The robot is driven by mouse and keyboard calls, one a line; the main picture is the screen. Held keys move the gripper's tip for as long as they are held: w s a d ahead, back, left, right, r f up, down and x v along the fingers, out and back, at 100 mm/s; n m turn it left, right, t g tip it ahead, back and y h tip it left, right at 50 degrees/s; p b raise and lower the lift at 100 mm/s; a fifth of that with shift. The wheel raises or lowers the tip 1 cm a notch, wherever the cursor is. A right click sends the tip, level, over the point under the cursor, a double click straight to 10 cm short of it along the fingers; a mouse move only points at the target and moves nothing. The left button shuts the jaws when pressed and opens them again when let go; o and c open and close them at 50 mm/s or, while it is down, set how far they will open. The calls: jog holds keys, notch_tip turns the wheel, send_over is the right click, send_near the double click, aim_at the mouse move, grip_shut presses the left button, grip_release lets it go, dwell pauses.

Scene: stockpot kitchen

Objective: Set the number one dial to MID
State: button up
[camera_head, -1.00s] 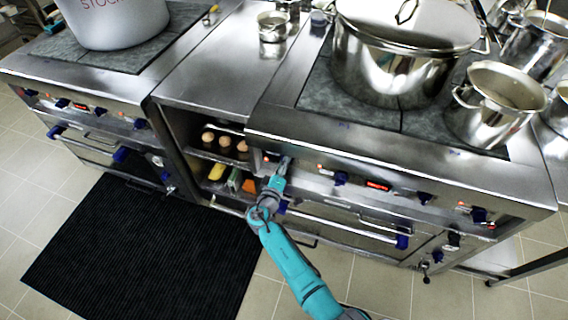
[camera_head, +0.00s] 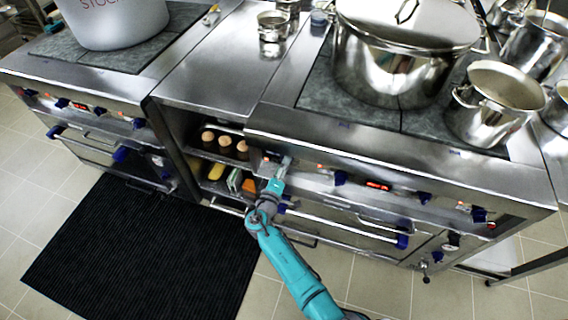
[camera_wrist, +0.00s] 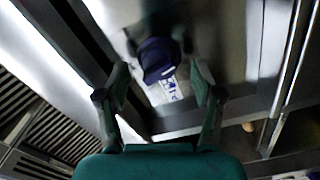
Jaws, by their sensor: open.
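In the wrist view a dark blue dial (camera_wrist: 157,58) sits on the stove's front panel, between and ahead of the two fingers of my gripper (camera_wrist: 160,88). A white label with blue marks shows just below the dial. The fingers stand apart on either side and do not visibly touch it. In the head view my gripper (camera_head: 281,168) is at the left end of the right stove's control panel (camera_head: 325,172). It covers the dial there.
Other blue knobs (camera_head: 340,178) and a red display (camera_head: 377,186) are along the same panel. A large lidded pot (camera_head: 395,60) stands on the stove. Open shelves (camera_head: 212,152) with food are left of my gripper. A black mat (camera_head: 140,250) lies on the floor.

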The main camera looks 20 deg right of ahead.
jog(key=v, duration=1)
jog(key=shift+s+a, duration=0.15)
jog(key=shift+s, duration=0.1)
jog(key=s+d+f+g+y, duration=0.2)
jog(key=s+d+f+y, duration=0.15)
jog(key=s+f, duration=0.4)
jog(key=s+d+f+g+y, duration=0.15)
jog(key=s+d+f, duration=0.25)
jog(key=s, duration=0.6)
jog(key=s+r+y, duration=0.1)
jog(key=s+y, duration=0.2)
jog(key=s, duration=0.6)
jog(key=s+a+r+m+y, duration=0.1)
jog(key=s+r+m+y, duration=0.2)
jog(key=s+r, duration=0.8)
jog(key=s+r+m+t, duration=0.2)
jog(key=s+r, duration=0.1)
jog(key=r, duration=0.5)
jog(key=s+r+m+t, duration=0.1)
jog(key=s+r, duration=0.2)
jog(key=r, duration=0.5)
jog(key=shift+s+d+r+m+t, duration=0.25)
jog(key=shift+s+d+m+t, duration=0.05)
jog(key=shift+m+t, duration=0.1)
